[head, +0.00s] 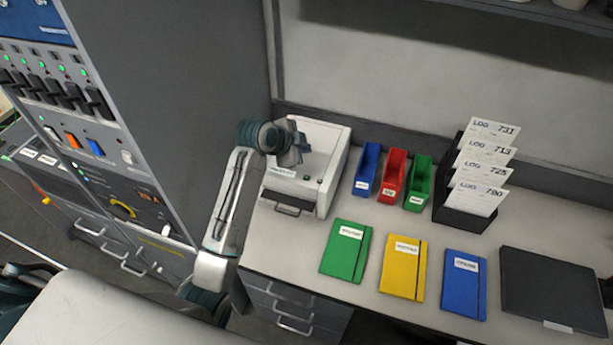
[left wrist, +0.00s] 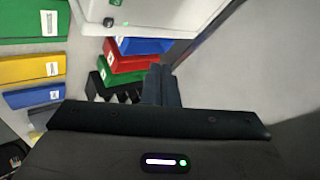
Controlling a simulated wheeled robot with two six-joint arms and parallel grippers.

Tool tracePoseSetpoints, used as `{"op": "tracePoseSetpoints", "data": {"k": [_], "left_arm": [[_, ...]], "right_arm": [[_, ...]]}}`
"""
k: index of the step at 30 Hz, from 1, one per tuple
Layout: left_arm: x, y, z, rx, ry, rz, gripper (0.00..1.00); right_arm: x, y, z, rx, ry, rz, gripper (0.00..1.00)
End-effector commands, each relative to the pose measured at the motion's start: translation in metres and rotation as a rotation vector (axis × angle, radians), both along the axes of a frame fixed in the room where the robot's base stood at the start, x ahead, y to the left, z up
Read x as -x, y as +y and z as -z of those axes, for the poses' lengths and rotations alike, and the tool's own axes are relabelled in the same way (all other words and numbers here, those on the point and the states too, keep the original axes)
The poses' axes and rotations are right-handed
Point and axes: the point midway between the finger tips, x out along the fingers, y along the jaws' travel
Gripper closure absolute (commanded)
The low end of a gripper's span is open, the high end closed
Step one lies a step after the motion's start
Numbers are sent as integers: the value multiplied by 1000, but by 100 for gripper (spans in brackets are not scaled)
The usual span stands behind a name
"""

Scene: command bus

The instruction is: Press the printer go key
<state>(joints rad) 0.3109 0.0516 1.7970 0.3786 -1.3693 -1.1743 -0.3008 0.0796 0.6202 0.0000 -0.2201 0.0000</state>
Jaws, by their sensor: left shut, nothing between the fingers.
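The printer (head: 325,165) is a white box on the counter against the back wall, with a dark slot and handle on its front. Small green and dark marks sit on its top near the front edge. In the left wrist view its white top (left wrist: 185,14) fills the upper middle, with a small green key (left wrist: 115,3) and a green light (left wrist: 125,23). I cannot read any label there. My left gripper (head: 299,150) is shut and empty above the printer's left part, hiding some of it. Its closed fingers show in the left wrist view (left wrist: 161,84). My right gripper is not in view.
Blue, red and green bins (head: 392,180) stand right of the printer, then a black rack (head: 463,216) of log cards. Green, yellow and blue notebooks (head: 403,268) and a dark flat case (head: 553,290) lie in front. A tall switch cabinet (head: 170,90) stands left.

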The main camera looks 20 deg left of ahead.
Motion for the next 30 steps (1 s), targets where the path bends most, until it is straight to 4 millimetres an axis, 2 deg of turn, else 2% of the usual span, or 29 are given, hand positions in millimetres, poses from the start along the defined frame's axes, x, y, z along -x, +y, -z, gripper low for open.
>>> {"op": "tracePoseSetpoints", "data": {"k": [5, 10, 22, 30], "left_arm": [[0, 0, 4, 1, 0, -1, 100], [0, 0, 16, 0, 1, -1, 100], [0, 0, 68, 0, 1, -1, 100], [0, 0, 87, 1, 1, -2, 100]], "right_arm": [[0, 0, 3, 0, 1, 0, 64], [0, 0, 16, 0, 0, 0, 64], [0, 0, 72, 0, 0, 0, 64], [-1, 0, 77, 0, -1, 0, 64]]}}
